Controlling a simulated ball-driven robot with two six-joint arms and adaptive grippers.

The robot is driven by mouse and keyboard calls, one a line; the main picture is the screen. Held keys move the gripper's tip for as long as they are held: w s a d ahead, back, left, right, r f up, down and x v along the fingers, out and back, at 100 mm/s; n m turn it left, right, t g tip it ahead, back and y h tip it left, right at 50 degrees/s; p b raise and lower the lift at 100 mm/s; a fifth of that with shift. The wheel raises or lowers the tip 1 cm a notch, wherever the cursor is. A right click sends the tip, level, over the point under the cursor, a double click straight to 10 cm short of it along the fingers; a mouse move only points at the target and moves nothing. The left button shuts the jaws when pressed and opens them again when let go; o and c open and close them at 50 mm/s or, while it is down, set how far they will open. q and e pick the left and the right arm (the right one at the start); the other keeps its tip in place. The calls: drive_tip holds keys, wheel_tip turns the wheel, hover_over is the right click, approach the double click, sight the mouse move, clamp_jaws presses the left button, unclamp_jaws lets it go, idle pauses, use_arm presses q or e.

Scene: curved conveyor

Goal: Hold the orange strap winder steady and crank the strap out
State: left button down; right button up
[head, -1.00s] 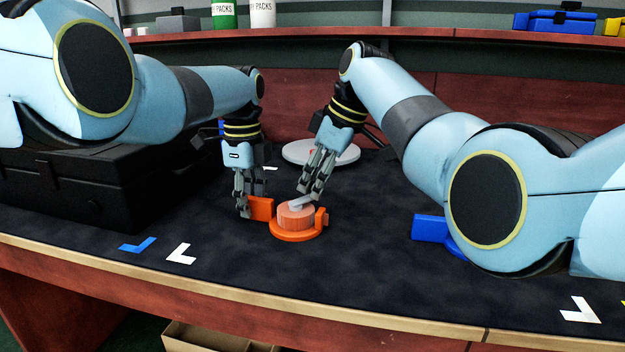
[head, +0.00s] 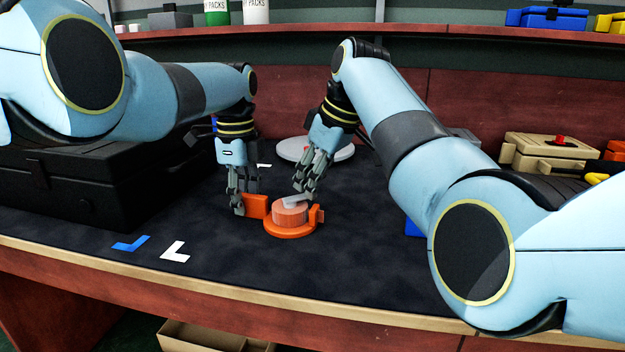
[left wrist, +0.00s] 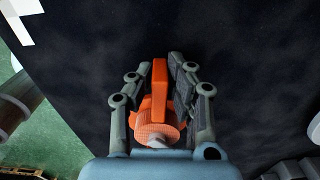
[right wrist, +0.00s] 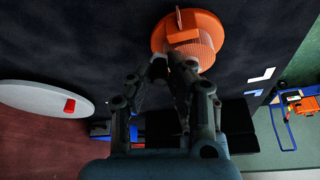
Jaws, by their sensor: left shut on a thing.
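The orange strap winder (head: 290,231) stands upright on the dark table mat, with a ribbed salmon-coloured drum (head: 290,214) and a grey crank (head: 294,201) on top. My left gripper (head: 245,208) is shut on the winder's flat orange tab (left wrist: 159,88), at the winder's left side. My right gripper (head: 301,188) is above the drum, its fingertips at the crank. In the right wrist view its fingers (right wrist: 169,66) reach the drum's edge with a narrow gap between them. They hide most of the crank, so I cannot see whether they grip it.
A round white disc (head: 290,150) lies behind my right gripper. A black case (head: 70,190) stands at the left. A beige box (head: 552,150) stands at the back right. White (head: 174,251) and blue corner marks lie on the mat. The mat in front of the winder is clear.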

drive_tip(key=o, duration=0.4)
drive_tip(key=shift+o, duration=0.2)
drive_tip(key=v, duration=1.2)
